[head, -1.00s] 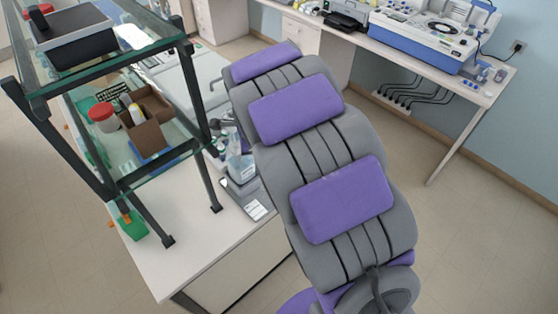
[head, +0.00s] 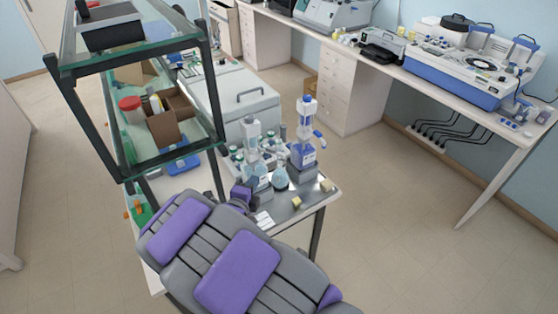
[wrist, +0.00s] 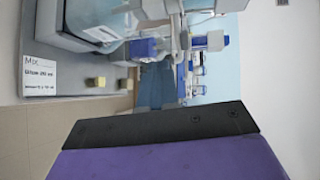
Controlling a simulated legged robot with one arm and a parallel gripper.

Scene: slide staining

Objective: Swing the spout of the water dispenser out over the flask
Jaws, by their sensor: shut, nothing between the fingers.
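Two bottle-top dispensers stand on the bench end in the head view. One dispenser (head: 304,155) has a blue-and-white body, and its blue-tipped spout (head: 320,134) points right. The other dispenser (head: 252,136) is pale grey and stands left of it. I cannot read which holds water. A conical flask (head: 280,178) with pale blue liquid stands between and in front of them. My gripper (head: 241,196) is shut and empty, low in front of the left dispenser. In the wrist view, turned sideways, my dark and purple gripper part fills the bottom, and a blue-collared dispenser (wrist: 207,41) lies beyond.
Small yellowish blocks (head: 297,202) lie near the tray's front edge, by a written card (wrist: 40,75). A glass-shelved rack (head: 130,165) stands left and a grey lidded box (head: 240,98) behind. Floor right of the bench is clear.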

